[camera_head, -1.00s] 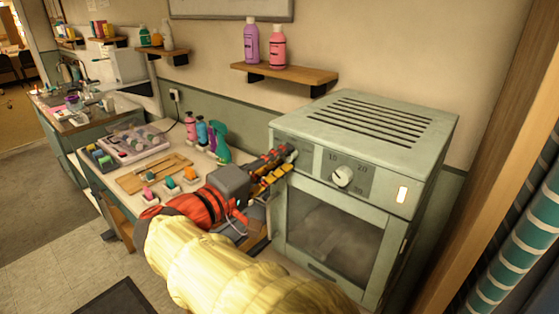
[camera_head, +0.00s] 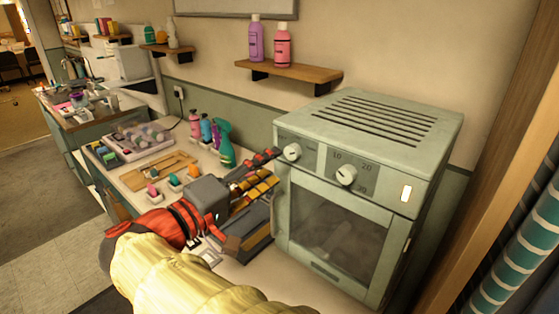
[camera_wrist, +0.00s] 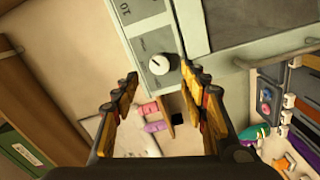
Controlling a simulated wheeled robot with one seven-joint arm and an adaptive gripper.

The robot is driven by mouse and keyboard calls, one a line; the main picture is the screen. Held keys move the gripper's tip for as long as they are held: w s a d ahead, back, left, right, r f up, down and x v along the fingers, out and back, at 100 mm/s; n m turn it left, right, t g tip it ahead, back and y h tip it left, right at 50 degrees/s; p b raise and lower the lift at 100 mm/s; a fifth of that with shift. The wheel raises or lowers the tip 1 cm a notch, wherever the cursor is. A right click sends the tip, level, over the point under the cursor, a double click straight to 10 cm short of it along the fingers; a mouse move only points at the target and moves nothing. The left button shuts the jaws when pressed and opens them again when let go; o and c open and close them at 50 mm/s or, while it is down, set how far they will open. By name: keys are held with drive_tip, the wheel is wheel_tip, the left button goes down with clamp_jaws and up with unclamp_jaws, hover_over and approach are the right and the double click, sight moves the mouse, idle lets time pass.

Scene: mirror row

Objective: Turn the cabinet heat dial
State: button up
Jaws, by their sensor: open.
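The grey-green cabinet (camera_head: 390,152) stands on the bench at the right, with two white dials on its front panel. The left dial (camera_head: 292,152) is near the panel's left edge; the right dial (camera_head: 346,176) sits among printed numbers 10, 20 and 30. My gripper (camera_head: 268,167) is open and empty, left of the left dial and apart from it. In the wrist view, one white dial (camera_wrist: 160,64) shows beyond and between the open fingers (camera_wrist: 160,92), with part of a "10" above it. It looks like the left dial.
Bottles (camera_head: 210,133) and a wooden tray (camera_head: 158,171) stand on the bench at the left. A shelf (camera_head: 290,74) with two bottles hangs above the cabinet. The cabinet door (camera_head: 335,225) is closed. A striped curtain (camera_head: 522,240) hangs at the far right.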

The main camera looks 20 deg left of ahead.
drive_tip(key=v, duration=0.6)
drive_tip(key=shift+s, duration=0.3)
